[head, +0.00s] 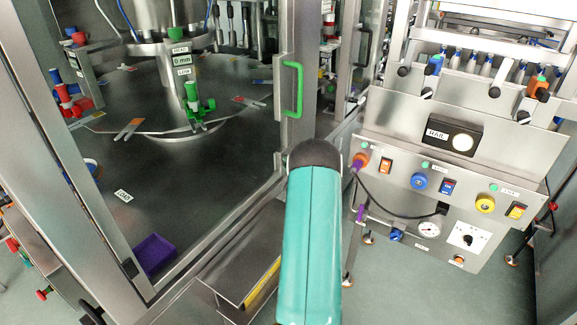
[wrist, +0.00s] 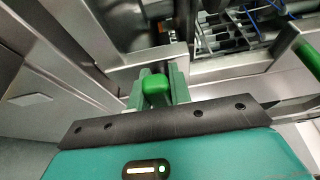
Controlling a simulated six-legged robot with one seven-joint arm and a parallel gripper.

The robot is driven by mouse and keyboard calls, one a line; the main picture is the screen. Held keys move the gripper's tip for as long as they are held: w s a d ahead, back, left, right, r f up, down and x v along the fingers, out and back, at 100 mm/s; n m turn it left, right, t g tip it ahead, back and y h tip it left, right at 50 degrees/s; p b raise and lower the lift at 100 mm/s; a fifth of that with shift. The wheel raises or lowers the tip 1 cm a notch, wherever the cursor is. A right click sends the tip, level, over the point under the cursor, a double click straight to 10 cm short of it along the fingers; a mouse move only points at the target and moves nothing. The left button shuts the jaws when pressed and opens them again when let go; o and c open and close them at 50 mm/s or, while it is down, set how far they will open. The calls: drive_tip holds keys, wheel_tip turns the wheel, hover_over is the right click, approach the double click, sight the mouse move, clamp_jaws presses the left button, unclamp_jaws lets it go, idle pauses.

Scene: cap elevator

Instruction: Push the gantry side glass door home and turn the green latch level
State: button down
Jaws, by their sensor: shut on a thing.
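The glass door (head: 210,245) has a steel frame and a green bar handle (head: 292,90) in the head view. Its frame appears to sit against the gantry post, but I cannot tell whether a small gap remains. In the wrist view the green latch (wrist: 156,84) sits between the fingers of my gripper (wrist: 157,95), which is shut on it. The latch is seen nearly end-on, so its angle is unclear. A green bar (wrist: 309,56), seemingly the door handle, shows at the right edge. My teal arm hides the gripper and latch in the head view.
Behind the glass is a round steel table (head: 140,90) with green and red clamps, and a purple tray (head: 154,254) lies low inside. A control panel (head: 450,200) with knobs, a gauge and a hanging cable stands close on the right. Grey floor is open at lower right.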

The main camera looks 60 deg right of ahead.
drive_tip(key=shift+s, duration=0.1)
drive_tip(key=c, duration=1.3)
unclamp_jaws()
drive_tip(key=v, duration=1.3)
drive_tip(key=shift+s+a, duration=0.2)
drive_tip(key=shift+s, duration=0.15)
